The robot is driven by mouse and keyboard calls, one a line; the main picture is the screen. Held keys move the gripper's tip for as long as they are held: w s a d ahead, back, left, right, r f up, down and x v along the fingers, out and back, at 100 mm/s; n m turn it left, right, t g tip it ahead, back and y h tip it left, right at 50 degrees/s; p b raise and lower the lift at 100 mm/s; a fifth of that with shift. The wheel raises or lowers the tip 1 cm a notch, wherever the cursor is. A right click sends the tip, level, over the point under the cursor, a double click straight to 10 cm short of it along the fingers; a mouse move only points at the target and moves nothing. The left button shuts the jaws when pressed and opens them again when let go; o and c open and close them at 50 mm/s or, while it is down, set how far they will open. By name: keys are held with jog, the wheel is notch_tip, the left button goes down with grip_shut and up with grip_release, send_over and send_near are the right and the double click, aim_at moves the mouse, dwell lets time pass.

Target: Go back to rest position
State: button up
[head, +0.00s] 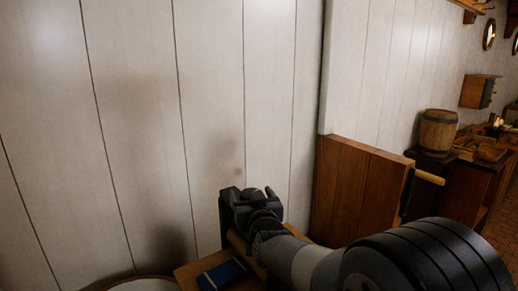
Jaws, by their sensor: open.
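My gripper (252,193) is at the end of my arm, near the middle of the head view, in front of the white plank wall (140,120). It is above a small wooden surface (190,271). Its jaws are open, and no held thing shows between them. A blue book-like object (222,274) lies on the wooden surface just below my gripper. My arm comes in from the bottom right and hides part of that surface.
A round pale top (145,285) shows at the bottom edge, left of the wooden surface. A brown wooden panel (355,190) stands right of my gripper. Farther right, a barrel (438,131) stands by a cluttered counter (485,165). A small cabinet (477,91) hangs on the wall.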

jog(key=shift+n+y, duration=0.3)
jog(key=shift+y, duration=0.1)
jog(key=shift+s, duration=0.1)
jog(key=shift+b+v, duration=0.3)
jog(key=shift+v, duration=0.5)
jog(key=shift+r, duration=0.1)
